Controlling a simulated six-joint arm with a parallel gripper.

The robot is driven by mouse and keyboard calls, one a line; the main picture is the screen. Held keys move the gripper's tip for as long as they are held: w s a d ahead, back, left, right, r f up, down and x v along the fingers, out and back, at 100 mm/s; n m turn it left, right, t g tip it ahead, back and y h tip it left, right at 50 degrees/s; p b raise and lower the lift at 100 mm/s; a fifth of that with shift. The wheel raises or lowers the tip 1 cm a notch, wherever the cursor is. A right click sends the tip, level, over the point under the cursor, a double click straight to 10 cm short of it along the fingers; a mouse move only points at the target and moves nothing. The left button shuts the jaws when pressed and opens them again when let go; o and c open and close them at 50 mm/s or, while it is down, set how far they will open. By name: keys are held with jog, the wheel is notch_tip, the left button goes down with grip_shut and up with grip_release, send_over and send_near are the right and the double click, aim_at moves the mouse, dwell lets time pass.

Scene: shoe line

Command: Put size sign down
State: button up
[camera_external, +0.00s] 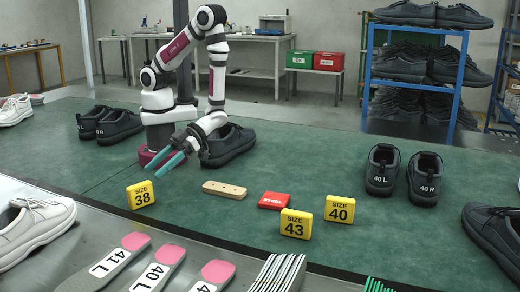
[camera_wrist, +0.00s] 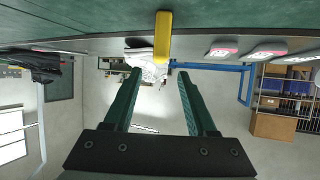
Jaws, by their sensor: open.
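Three yellow size signs stand on the green mat: the SIZE 38 sign (camera_external: 141,195) at left, the SIZE 43 sign (camera_external: 296,224) at front middle and the SIZE 40 sign (camera_external: 339,209) to its right. My gripper (camera_external: 164,163) is open and empty, its teal fingers pointing down-left, a little above and behind the SIZE 38 sign and apart from it. In the upside-down wrist view, my gripper (camera_wrist: 158,82) shows spread fingers. A yellow sign (camera_wrist: 163,37) stands edge-on beyond the fingertips; its number cannot be read there.
A wooden block (camera_external: 224,190) and a red STEEL box (camera_external: 275,200) lie on the green mat (camera_external: 300,160). Dark shoes stand behind my gripper, and the 40 L and 40 R pair (camera_external: 403,174) stands at right. Pink-heeled insoles (camera_external: 158,268) lie along the front.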

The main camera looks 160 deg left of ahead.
jog(key=w+a+t+y, duration=0.1)
jog(key=w+a+y, duration=0.55)
jog(key=a, duration=0.25)
jog(key=s+a+r+n+y, duration=0.3)
jog(key=a+r+n+y, duration=0.1)
jog(key=a+r+y, duration=0.5)
jog(key=s+d+r+n+g+h, duration=0.1)
jog(key=s+d+r+n+g, duration=0.1)
jog(key=s+d, duration=0.3)
jog(key=s+d+r+n+g+h, duration=0.1)
jog(key=s+d+r+g, duration=0.3)
jog(key=s, duration=0.9)
jog(key=shift+d+n, duration=0.5)
jog(key=shift+d, duration=0.25)
jog(key=shift+o, duration=0.4)
